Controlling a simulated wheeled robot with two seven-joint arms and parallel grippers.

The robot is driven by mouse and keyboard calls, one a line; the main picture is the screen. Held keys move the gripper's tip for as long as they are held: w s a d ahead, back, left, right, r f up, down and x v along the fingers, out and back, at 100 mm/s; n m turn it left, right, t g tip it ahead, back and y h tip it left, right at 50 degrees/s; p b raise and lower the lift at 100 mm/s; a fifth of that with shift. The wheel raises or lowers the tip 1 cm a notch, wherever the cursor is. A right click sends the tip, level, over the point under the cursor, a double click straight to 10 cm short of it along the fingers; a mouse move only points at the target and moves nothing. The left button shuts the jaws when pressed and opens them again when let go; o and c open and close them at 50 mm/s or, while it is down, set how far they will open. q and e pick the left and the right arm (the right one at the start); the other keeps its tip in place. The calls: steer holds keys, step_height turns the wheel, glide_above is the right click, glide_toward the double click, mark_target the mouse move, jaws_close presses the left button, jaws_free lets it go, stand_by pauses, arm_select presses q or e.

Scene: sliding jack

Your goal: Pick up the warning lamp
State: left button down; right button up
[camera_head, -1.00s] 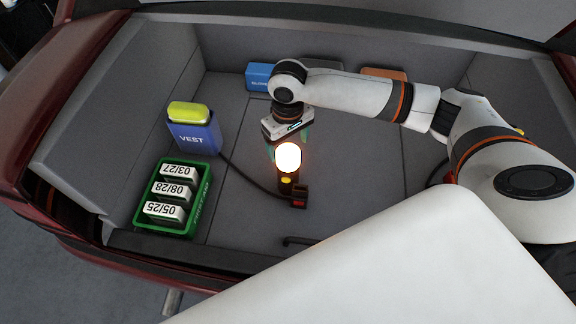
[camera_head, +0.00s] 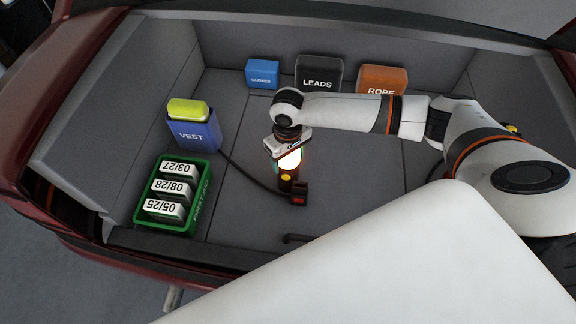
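The warning lamp (camera_head: 289,163) stands upright on the trunk floor, with a glowing dome, a dark body and a yellow button (camera_head: 286,178). My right gripper (camera_head: 287,165) points down over it from above. Its fingers are apart, on either side of the dome, and its palm hides the top of the lamp. I see no clear sign of the fingers pressing on it. My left gripper is out of view.
A black cable with a red-switched block (camera_head: 299,194) lies beside the lamp. A blue vest box (camera_head: 194,136) and green crate (camera_head: 143,216) stand left. Blue gloves (camera_head: 262,73), dark leads (camera_head: 318,74) and orange rope (camera_head: 381,78) boxes line the back.

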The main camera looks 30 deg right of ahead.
steer(key=c, duration=1.1)
steer(key=shift+c, duration=0.2)
steer(key=shift+r, duration=0.15)
